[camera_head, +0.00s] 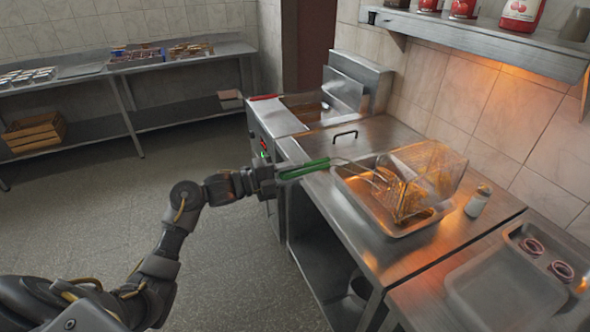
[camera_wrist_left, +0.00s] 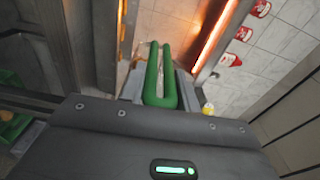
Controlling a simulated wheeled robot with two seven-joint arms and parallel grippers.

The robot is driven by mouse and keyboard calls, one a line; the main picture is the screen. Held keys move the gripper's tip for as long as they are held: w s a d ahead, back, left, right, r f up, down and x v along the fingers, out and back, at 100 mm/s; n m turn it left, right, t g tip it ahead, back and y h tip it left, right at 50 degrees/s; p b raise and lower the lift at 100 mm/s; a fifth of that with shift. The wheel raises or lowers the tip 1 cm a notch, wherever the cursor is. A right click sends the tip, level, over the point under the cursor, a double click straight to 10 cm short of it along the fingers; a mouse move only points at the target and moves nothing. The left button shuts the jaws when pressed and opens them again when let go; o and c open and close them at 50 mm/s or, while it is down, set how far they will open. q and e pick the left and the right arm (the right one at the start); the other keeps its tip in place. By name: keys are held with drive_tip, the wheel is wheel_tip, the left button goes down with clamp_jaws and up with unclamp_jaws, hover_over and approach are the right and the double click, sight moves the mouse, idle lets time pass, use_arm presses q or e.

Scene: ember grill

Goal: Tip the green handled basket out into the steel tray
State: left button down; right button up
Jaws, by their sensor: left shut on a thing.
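My left gripper (camera_head: 272,179) is shut on the green handle (camera_head: 303,169) of the wire basket (camera_head: 432,165). In the left wrist view the green handle (camera_wrist_left: 161,82) stretches away from the gripper. The basket is tilted over the steel tray (camera_head: 393,230), on the counter right of the fryer. Golden food shows through the mesh and at the tray; I cannot tell how much lies in each. My right gripper is not in view.
A small shaker (camera_head: 478,200) stands just right of the tray. Farther right is a metal tray holding dark rings (camera_head: 532,246). The fryer (camera_head: 318,106) stands behind left, with a red handle (camera_head: 264,97). A shelf (camera_head: 490,40) overhangs the counter.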

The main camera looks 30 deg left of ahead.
use_arm(q)
wheel_tip(320, 180, down, 10)
drive_tip(key=a+n, duration=0.1)
drive_tip(key=n, duration=0.8)
drive_tip(key=shift+w+r+t, duration=0.15)
drive_tip(key=shift+w+t, duration=0.15)
drive_tip(key=shift+w, duration=0.15)
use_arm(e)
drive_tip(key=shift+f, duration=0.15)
use_arm(q)
drive_tip(key=shift+r, duration=0.1)
